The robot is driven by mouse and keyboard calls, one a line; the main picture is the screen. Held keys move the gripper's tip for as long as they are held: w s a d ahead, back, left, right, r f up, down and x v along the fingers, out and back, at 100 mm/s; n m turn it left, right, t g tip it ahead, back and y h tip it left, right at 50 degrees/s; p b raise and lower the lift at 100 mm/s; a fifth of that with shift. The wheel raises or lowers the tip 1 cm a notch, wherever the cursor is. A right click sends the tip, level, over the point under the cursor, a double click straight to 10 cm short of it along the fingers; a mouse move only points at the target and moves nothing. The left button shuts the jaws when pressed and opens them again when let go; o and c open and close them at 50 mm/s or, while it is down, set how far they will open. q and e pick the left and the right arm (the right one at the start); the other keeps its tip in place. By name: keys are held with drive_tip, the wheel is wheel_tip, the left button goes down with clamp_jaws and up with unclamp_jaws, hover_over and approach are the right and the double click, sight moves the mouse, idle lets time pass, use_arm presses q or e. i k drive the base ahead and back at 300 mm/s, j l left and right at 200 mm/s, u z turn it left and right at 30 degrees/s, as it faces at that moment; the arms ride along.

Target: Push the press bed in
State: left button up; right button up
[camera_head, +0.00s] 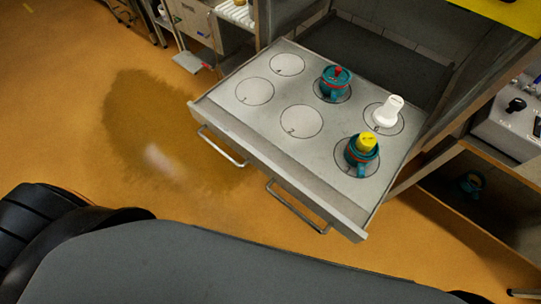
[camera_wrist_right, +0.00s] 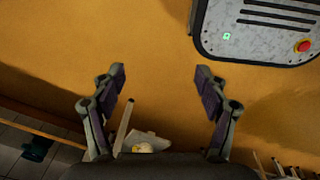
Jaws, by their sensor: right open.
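The press bed (camera_head: 262,118) is a pale grey sliding bed in the head view, standing out from the press frame over the floor. Its front edge carries two bar handles, the left one (camera_head: 222,148) and the right one (camera_head: 296,208). A teal mould with a red top (camera_head: 335,84), a white piece (camera_head: 387,112) and a teal mould with a yellow top (camera_head: 361,153) stand on marked circles along its far side. The other circles are empty. My right gripper (camera_wrist_right: 161,80) is open and empty in the right wrist view, above orange floor. My left gripper is not in view.
A grey cabinet (camera_head: 205,28) stands at the back left. At the right, a wooden shelf unit (camera_head: 502,180) stands close to the bed, with another teal item (camera_head: 471,184) inside. The orange floor (camera_head: 60,110) in front of and left of the bed is clear.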

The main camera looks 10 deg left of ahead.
sight(272, 110)
drive_tip(key=k+j+z, duration=0.15)
drive_tip(key=j, duration=0.3)
drive_tip(key=k+j+z, duration=0.2)
drive_tip(key=j, duration=0.2)
drive_tip(key=j+z, duration=0.15)
drive_tip(key=j, duration=0.3)
drive_tip(key=k+j+z, duration=0.2)
drive_tip(key=j, duration=0.15)
drive_tip(key=k+j+z, duration=0.15)
drive_tip(key=j, duration=0.2)
drive_tip(key=k, duration=0.05)
